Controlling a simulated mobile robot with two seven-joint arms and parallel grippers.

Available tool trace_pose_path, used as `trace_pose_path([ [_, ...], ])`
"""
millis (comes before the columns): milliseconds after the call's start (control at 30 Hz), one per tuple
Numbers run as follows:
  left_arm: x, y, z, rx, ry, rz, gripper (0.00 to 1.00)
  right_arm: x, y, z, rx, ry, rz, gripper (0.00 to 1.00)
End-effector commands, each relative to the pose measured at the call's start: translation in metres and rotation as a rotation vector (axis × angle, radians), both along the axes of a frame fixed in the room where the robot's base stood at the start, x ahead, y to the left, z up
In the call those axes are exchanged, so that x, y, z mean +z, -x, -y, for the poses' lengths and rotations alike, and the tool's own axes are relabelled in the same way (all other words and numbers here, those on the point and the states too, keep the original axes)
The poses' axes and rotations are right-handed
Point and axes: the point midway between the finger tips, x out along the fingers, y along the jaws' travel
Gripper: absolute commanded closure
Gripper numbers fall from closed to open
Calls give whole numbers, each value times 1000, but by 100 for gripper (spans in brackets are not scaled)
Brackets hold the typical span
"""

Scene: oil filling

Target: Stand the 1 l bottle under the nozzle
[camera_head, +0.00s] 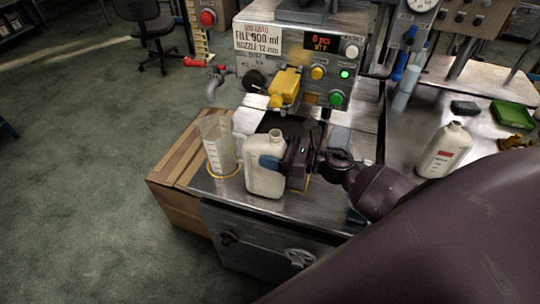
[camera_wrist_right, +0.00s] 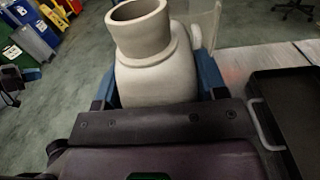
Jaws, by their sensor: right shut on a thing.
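A white open-necked bottle (camera_head: 265,182) stands upright at the front of the metal bench. It also fills the upper middle of the right wrist view (camera_wrist_right: 155,70). My right gripper (camera_head: 272,163) is shut on its body, with blue fingers on both sides. I cannot tell whether the bottle's base touches the bench. The filling machine (camera_head: 300,55) is behind, with a yellow valve block (camera_head: 285,86) above and beyond the bottle. The bottle is in front of this valve, not beneath it. The nozzle tip is hard to make out. My left gripper is not in view.
A clear measuring jug (camera_head: 217,150) stands close left of the bottle. Another white bottle with a red label (camera_head: 444,150) stands on the right-hand bench. A dark tray (camera_wrist_right: 285,112) with a handle lies right in the wrist view. A wooden crate (camera_head: 175,175) adjoins the bench.

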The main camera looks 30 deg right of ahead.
Motion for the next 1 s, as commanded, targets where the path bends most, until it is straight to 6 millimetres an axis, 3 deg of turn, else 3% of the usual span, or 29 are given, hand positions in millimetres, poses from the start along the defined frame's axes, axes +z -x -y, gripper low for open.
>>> trace_pose_path([
  [1000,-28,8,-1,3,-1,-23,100,-3,-39,45,0,-1,-1,70],
])
